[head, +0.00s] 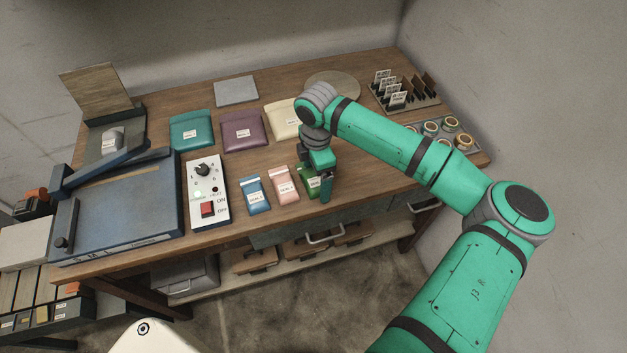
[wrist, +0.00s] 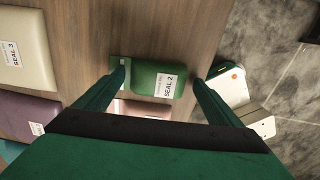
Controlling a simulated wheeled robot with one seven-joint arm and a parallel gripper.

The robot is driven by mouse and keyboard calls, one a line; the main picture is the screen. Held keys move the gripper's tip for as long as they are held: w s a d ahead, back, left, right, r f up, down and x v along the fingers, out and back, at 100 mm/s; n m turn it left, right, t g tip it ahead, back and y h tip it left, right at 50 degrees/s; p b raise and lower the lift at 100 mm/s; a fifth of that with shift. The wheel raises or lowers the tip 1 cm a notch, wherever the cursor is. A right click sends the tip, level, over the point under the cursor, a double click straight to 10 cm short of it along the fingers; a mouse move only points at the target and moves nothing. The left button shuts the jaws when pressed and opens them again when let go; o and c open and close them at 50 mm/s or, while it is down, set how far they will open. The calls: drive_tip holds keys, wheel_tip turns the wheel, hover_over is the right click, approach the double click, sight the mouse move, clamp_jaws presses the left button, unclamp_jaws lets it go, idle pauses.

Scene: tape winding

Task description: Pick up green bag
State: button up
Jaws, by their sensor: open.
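The green bag (head: 312,184) lies on the wooden table near its front edge, to the right of a pink bag, and my gripper partly hides it in the head view. In the wrist view the green bag (wrist: 147,76) shows with a white "SEAL 2" label, between and just beyond my two fingertips. My gripper (head: 325,186) points down over the bag. In the wrist view my gripper (wrist: 160,80) is open, with one finger on each side of the bag and nothing held. Whether the fingers touch the bag I cannot tell.
A pink bag (head: 284,184) and a blue bag (head: 254,194) lie left of the green one. A white control box (head: 207,190) stands further left. Teal (head: 190,131), purple (head: 243,131) and cream (head: 282,119) pouches lie behind. The table's front edge is close.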

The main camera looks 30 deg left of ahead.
sight(316, 178)
drive_tip(key=shift+w, duration=0.1)
drive_tip(key=c, duration=1.2)
drive_tip(key=shift+o, duration=0.2)
drive_tip(key=shift+r, duration=0.35)
wheel_tip(316, 178, up, 2)
drive_tip(key=shift+r, duration=0.25)
drive_tip(key=s+r, duration=0.1)
drive_tip(key=s+d+r, duration=0.1)
drive_tip(key=s+r, duration=0.2)
drive_tip(key=r, duration=0.1)
drive_tip(key=shift+s+d+r, duration=0.15)
drive_tip(key=shift+s+d, duration=0.1)
drive_tip(key=s+d+r, duration=0.3)
drive_tip(key=s+r, duration=0.1)
drive_tip(key=s, duration=0.4)
drive_tip(key=shift+s+d+r, duration=0.25)
